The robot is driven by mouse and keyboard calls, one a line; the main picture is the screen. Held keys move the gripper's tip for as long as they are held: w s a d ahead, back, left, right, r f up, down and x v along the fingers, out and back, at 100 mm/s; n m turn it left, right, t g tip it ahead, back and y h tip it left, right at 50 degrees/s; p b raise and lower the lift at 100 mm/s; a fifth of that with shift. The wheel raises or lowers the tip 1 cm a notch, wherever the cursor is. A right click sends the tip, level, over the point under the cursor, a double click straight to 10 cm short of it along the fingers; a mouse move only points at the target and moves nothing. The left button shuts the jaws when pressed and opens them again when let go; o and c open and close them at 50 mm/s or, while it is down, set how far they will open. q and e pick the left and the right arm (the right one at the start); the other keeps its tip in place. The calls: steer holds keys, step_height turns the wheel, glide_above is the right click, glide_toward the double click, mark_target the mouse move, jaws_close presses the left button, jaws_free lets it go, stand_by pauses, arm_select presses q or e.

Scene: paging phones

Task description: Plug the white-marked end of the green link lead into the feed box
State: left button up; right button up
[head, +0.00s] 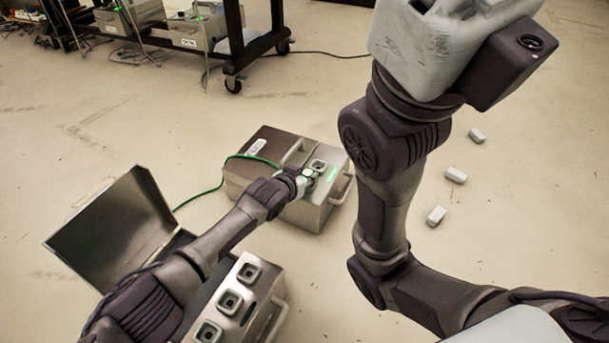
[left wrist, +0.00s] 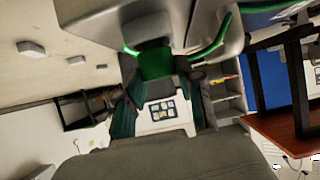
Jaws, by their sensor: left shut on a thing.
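The metal box (head: 267,179) at the centre of the head view looks like the feed box. It has a label, handles, a square socket (head: 318,165) and a lit green strip. My left gripper (head: 305,178) is shut at its top, on what looks like an end of the green lead (head: 211,190). A whitish part shows there. The lead runs over the box and down to the floor on the left. My right gripper is out of view.
An open metal case (head: 230,300) with several square sockets stands at lower left, its lid (head: 113,225) raised. Small pale blocks (head: 456,175) lie on the floor at right.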

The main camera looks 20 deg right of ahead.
arm_select(q)
steer(key=shift+f, duration=0.25)
steer(key=o, duration=1.2)
steer(key=shift+o, duration=0.2)
steer(key=v, duration=1.2)
